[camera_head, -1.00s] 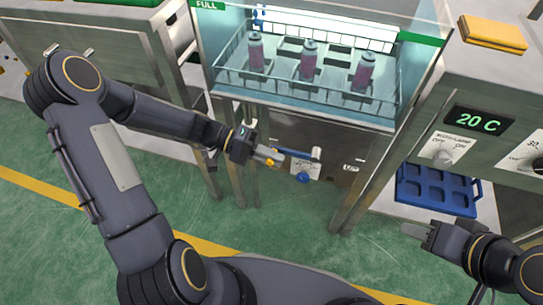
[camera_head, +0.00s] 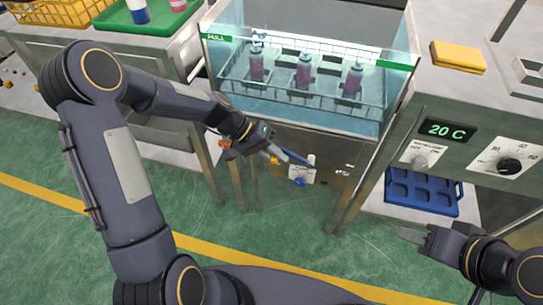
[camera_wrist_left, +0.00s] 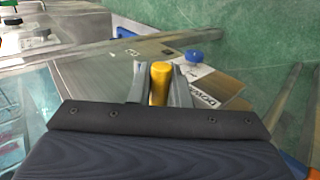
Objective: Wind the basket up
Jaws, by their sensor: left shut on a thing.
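The wire basket (camera_head: 300,92) with pink aerosol cans (camera_head: 304,72) sits inside the glass-walled water tank (camera_head: 292,118). Below the tank is a front panel with a blue crank arm (camera_head: 294,157). My left gripper (camera_head: 276,154) is at the left end of this crank arm. In the left wrist view the fingers (camera_wrist_left: 160,92) are shut around the yellow crank handle (camera_wrist_left: 160,82), which stands between them. My right gripper (camera_head: 411,235) hangs empty at the lower right, away from the tank; its finger gap is unclear.
A blue knob (camera_head: 300,182) is on the panel under the crank; it also shows in the left wrist view (camera_wrist_left: 193,56). A blue tray (camera_head: 423,192) lies on a low shelf at right. The control cabinet (camera_head: 447,130) reads 20 C. Green floor is free in front.

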